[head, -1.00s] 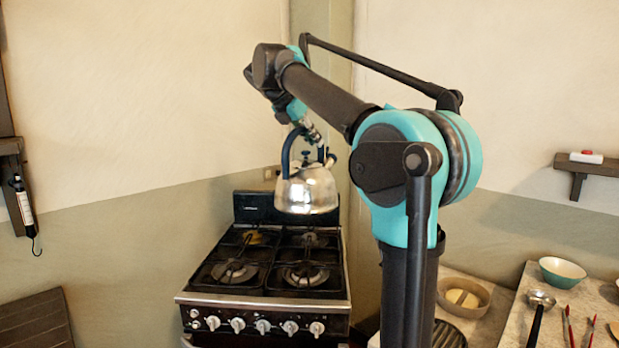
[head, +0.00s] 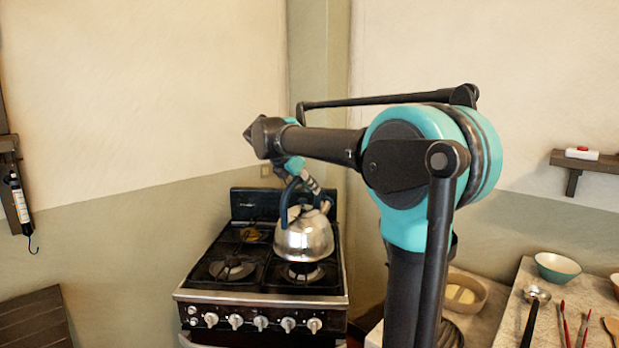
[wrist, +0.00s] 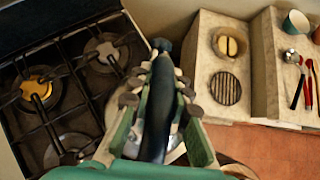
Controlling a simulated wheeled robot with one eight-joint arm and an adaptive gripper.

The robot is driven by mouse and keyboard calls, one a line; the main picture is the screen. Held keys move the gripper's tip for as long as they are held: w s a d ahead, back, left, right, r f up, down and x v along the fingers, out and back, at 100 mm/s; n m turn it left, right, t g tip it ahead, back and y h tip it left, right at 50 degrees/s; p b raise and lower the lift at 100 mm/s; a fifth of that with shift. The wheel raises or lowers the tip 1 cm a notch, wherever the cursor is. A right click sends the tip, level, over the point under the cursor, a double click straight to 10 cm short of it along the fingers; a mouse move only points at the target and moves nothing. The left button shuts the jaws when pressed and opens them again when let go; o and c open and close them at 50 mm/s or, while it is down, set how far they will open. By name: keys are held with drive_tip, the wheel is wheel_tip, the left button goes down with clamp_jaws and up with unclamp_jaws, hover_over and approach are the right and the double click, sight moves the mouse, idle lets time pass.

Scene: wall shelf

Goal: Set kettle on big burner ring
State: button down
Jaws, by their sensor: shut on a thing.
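The kettle (head: 304,237) is shiny metal with a dark blue handle. In the head view it is upright over the right side of the stove (head: 262,298), above and partly hiding the front right burner (head: 303,274). I cannot tell whether its base touches the grate. My gripper (head: 311,190) is shut on the kettle's handle from above. In the wrist view my gripper (wrist: 158,105) has its fingers on either side of the dark handle (wrist: 157,115), and the kettle body is mostly hidden below. The front left burner (head: 231,269) is bare.
A counter at the right holds a teal bowl (head: 558,267), a ladle (head: 535,300) and several utensils. A tan dish (head: 465,293) stands between the stove and that counter. The stove's back panel (head: 255,203) rises behind the burners.

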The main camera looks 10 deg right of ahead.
sight(289, 186)
drive_tip(key=shift+f, duration=2.3)
drive_tip(key=c, duration=1.4)
unclamp_jaws()
drive_tip(key=shift+r, duration=0.25)
drive_tip(key=v, duration=1.2)
drive_tip(key=shift+r, duration=0.1)
